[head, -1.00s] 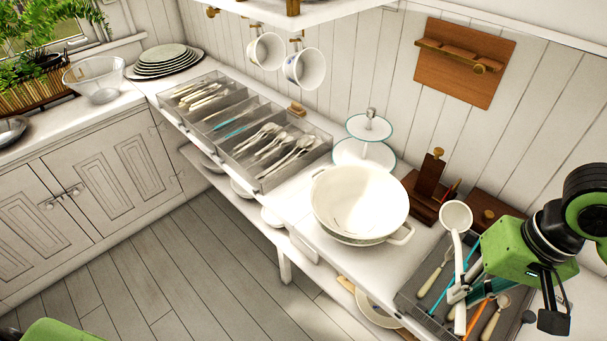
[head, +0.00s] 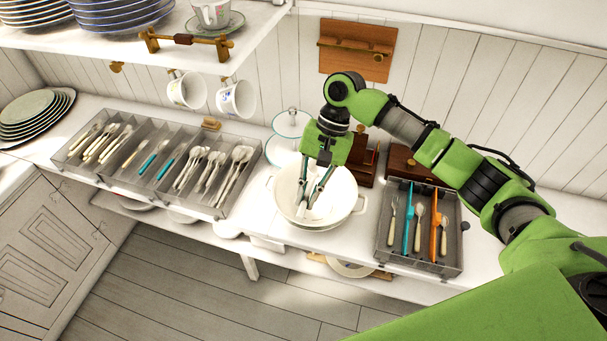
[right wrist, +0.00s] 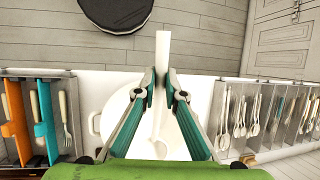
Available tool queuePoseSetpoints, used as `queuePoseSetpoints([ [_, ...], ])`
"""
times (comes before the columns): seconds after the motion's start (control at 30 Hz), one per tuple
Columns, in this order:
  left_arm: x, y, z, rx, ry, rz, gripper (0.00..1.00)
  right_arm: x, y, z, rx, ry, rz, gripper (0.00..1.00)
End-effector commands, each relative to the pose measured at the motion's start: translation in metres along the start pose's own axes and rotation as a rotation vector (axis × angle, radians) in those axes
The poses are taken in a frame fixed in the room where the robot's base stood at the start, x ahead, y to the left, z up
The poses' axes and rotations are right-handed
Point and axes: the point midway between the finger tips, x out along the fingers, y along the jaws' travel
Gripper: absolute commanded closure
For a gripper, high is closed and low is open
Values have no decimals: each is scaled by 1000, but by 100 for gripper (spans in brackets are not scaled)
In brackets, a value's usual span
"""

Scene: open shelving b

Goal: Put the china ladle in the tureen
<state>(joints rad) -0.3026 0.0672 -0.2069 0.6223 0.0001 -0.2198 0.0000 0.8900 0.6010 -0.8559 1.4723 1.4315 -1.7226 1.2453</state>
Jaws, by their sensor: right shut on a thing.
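The white tureen (head: 346,188) stands open on the counter, with a side handle showing at its right. My right gripper (head: 312,202) is over the tureen's mouth, pointing down. In the right wrist view (right wrist: 160,80) its fingers are shut on the handle of the white china ladle (right wrist: 163,52). The ladle's bowl end hangs on the near side of the fingers, against the white tureen (right wrist: 106,116). White on white, I cannot tell whether the ladle touches the tureen. My left gripper is not in view.
A grey cutlery tray (head: 390,262) stands right of the tureen, and a longer divided tray (head: 238,200) stands left. A tiered stand (head: 283,150) and wooden holder (head: 362,174) are behind. Two cups (head: 236,99) hang under the shelf (head: 110,48).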

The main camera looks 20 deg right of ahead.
Motion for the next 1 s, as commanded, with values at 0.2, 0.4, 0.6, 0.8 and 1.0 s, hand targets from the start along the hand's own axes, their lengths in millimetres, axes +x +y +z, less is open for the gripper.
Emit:
queuePoseSetpoints([
  [0.2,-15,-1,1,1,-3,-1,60,0,-9,-5,57,-34,-24,100],
  [0.4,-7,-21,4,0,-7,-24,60,6,-7,-8,58,-34,-25,100],
  [0.6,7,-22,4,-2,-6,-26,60,15,-5,-12,57,-34,-25,100],
  [0.8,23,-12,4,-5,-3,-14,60,26,-3,-16,57,-34,-25,100],
  [1.0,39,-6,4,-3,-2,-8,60,36,-1,-21,57,-33,-25,100],
])
